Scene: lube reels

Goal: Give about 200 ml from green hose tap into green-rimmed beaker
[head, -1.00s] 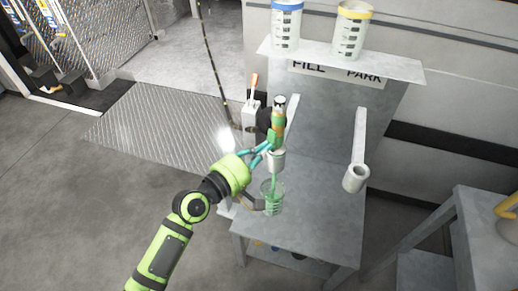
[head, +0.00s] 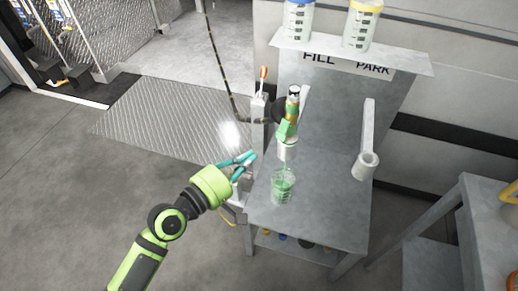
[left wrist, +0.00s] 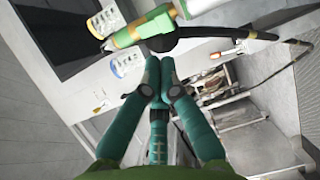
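The green hose tap (head: 287,128), with an orange band and dark top, stands nose down in the white ring holder (head: 287,150) on the FILL side. It also shows in the left wrist view (left wrist: 150,28). The green-rimmed beaker (head: 283,187) stands below it on the grey bench. Green shows inside the beaker, and a thin green streak runs between holder and beaker; the level cannot be read. My left gripper (head: 251,157) is left of the tap, apart from it. Its teal fingertips (left wrist: 160,72) are together with nothing between them. My right gripper is out of view.
A blue-rimmed beaker (head: 297,20) and a yellow-rimmed beaker (head: 361,25) stand on the upper shelf (head: 345,50). An empty PARK holder (head: 367,165) is at right. A dark hose (head: 219,70) hangs behind. The floor at left is clear.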

